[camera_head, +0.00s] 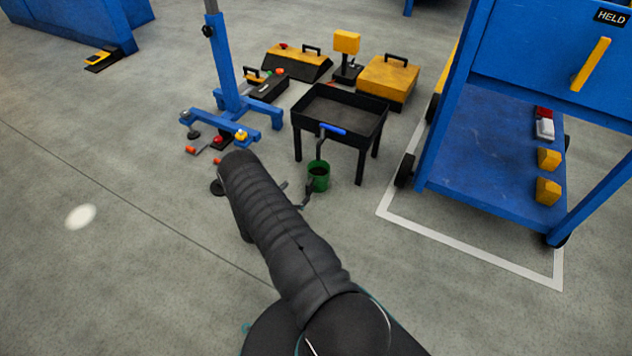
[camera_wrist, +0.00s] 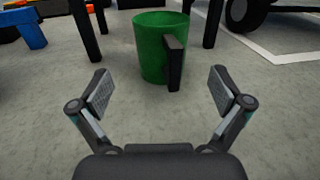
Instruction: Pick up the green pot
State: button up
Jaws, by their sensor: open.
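The green pot (camera_head: 319,177) stands upright on the concrete floor, just in front of a black tray table, with dark contents showing at its top. In the wrist view the green pot (camera_wrist: 158,48) is ahead of my gripper, with a dark upright handle-like piece (camera_wrist: 174,63) on its near right side. My gripper (camera_wrist: 160,90) is open and empty, its two fingers spread to either side of the pot's line and short of it. In the head view my arm hides most of my gripper (camera_head: 296,194); only part of its fingers shows beside the pot.
The black tray table (camera_head: 340,107) stands close behind the pot, a blue-handled tool (camera_head: 333,130) at its front edge. A blue cart (camera_head: 490,160) stands right, inside a white floor line (camera_head: 470,245). A blue wheeled stand (camera_head: 230,105) is at left. The floor at left is mostly clear.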

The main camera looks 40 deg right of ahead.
aim_at(314, 176)
jog(key=d, duration=0.3)
jog(key=w+d, duration=0.1)
jog(key=d, duration=0.6)
jog(key=shift+w+f+b, duration=0.1)
jog(key=shift+w+b, duration=0.2)
jog(key=shift+w, duration=0.05)
jog(key=c, duration=1.4)
jog(key=shift+c, duration=1.2)
